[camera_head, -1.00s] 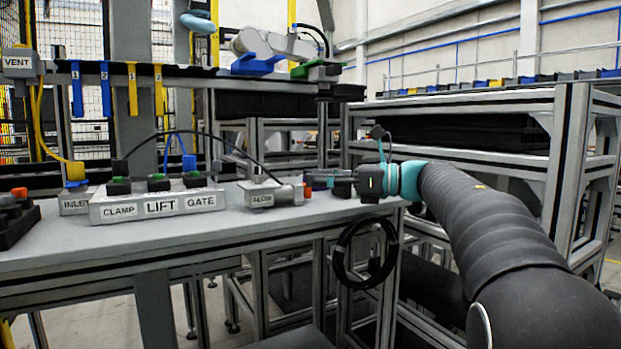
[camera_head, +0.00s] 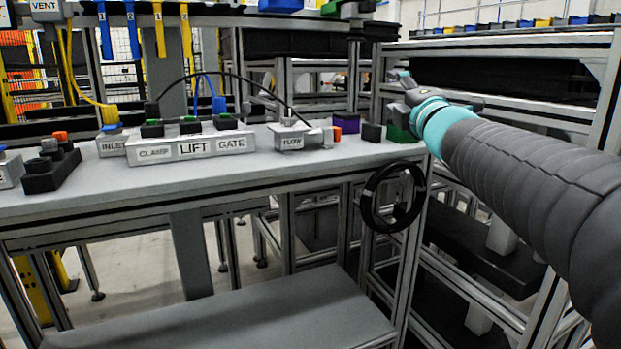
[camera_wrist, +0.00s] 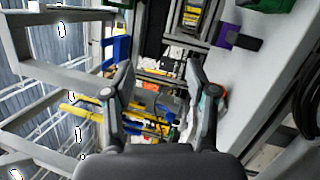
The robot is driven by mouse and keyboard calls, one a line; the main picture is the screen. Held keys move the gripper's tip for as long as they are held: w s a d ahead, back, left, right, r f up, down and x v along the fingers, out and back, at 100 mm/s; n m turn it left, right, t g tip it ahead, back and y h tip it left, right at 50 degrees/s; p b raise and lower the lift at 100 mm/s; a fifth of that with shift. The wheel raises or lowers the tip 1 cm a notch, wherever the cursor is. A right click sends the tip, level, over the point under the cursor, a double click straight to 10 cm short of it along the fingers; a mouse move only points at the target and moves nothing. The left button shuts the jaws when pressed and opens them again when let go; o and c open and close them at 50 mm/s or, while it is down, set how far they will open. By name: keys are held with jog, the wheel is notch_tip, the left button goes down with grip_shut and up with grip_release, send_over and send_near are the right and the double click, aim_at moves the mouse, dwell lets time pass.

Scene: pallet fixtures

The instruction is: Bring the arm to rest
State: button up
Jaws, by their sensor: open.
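My gripper (camera_wrist: 160,105) is open in the wrist view, with its two fingers apart and nothing between them. In the head view my arm comes in from the right, and its end with my gripper (camera_head: 405,85) is beyond the right end of the grey bench (camera_head: 320,164), above the bench top. The gripper's fingers are small and partly hidden there by the wrist.
The bench bears a CLAMP, LIFT, GATE box (camera_head: 190,147), a FLOW block (camera_head: 293,137), a purple block (camera_head: 346,127) and a green block (camera_head: 397,132). A metal rack (camera_head: 520,70) stands behind my arm.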

jog(key=s+d+f+m+g+h, duration=0.4)
jog(key=s+f+m+h, duration=0.25)
jog(key=f+m, duration=0.4)
jog(key=s+a+f+m+g+y+p, duration=0.1)
jog(key=s+f+m+g, duration=0.4)
jog(key=s+f, duration=0.7)
jog(key=s+a+f+m+g+y+p, duration=0.1)
jog(key=s+a+f+m+g, duration=0.2)
jog(key=s+f, duration=0.9)
jog(key=s+m+g, duration=0.1)
jog(key=m+g, duration=0.1)
jog(key=m, duration=0.2)
jog(key=shift+s+a+f+g, duration=0.15)
jog(key=shift+a+f+g, duration=0.05)
jog(key=shift+a+g, duration=0.1)
